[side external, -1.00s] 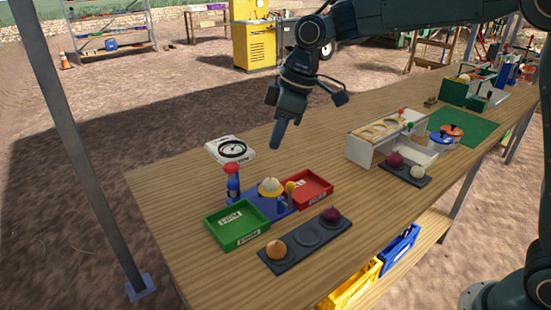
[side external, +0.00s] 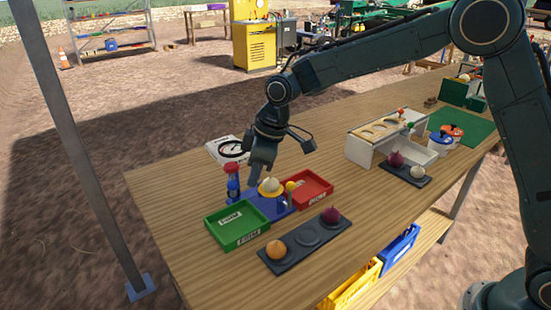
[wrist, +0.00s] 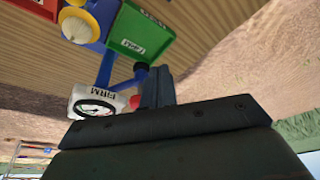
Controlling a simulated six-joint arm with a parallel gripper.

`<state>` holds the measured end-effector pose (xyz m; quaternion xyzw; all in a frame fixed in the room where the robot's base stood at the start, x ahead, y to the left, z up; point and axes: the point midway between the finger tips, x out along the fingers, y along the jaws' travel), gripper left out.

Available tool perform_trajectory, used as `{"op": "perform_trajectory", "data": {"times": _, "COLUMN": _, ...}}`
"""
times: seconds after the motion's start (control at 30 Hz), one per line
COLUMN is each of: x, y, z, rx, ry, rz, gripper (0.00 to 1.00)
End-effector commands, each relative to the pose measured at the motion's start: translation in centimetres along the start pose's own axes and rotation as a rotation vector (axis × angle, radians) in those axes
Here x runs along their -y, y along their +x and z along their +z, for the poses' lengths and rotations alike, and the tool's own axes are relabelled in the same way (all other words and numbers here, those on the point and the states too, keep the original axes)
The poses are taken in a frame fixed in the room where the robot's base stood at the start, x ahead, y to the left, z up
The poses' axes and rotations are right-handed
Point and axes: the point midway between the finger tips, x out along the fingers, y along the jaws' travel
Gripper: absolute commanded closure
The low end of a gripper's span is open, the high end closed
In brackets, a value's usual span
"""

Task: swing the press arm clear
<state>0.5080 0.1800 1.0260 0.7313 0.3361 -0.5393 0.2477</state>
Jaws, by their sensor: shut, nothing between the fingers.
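The tester has a blue base (side external: 276,207) with a pale onion (side external: 270,185) seated in its yellow cup. A blue post with a red top (side external: 232,178) stands at its left, and a yellow-knobbed lever (side external: 290,187) at its right. I cannot tell for certain which part is the press arm. My gripper (side external: 256,181) is shut and empty, pointing down between the red-topped post and the onion. In the wrist view my fingers (wrist: 160,78) appear beside the blue post (wrist: 106,70), whose red top is partly hidden; contact cannot be told.
A dial gauge (side external: 231,149) lies behind the post. A green tray (side external: 237,226) and a red tray (side external: 306,188) flank the base. A dark rack (side external: 305,241) in front holds two onions. A white stand (side external: 385,138) is farther right. The wood beyond the gauge is clear.

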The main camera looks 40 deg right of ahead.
Motion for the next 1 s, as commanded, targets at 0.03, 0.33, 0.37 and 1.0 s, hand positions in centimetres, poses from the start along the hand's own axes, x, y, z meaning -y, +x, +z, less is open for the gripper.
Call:
{"op": "perform_trajectory", "data": {"times": 0.03, "x": 0.0, "y": 0.3, "z": -0.5, "rx": 0.0, "ry": -0.002, "rz": -0.001, "gripper": 1.0}}
{"op": "perform_trajectory", "data": {"times": 0.33, "x": 0.0, "y": 0.9, "z": -1.7, "rx": 0.0, "ry": 0.0, "rz": 0.0, "gripper": 1.0}}
{"op": "perform_trajectory", "data": {"times": 0.37, "x": 0.0, "y": 0.9, "z": -1.7, "rx": 0.0, "ry": 0.0, "rz": 0.0, "gripper": 1.0}}
{"op": "perform_trajectory", "data": {"times": 1.0, "x": 0.7, "y": 1.5, "z": -3.5, "rx": 0.001, "ry": 0.105, "rz": 0.033, "gripper": 1.0}}
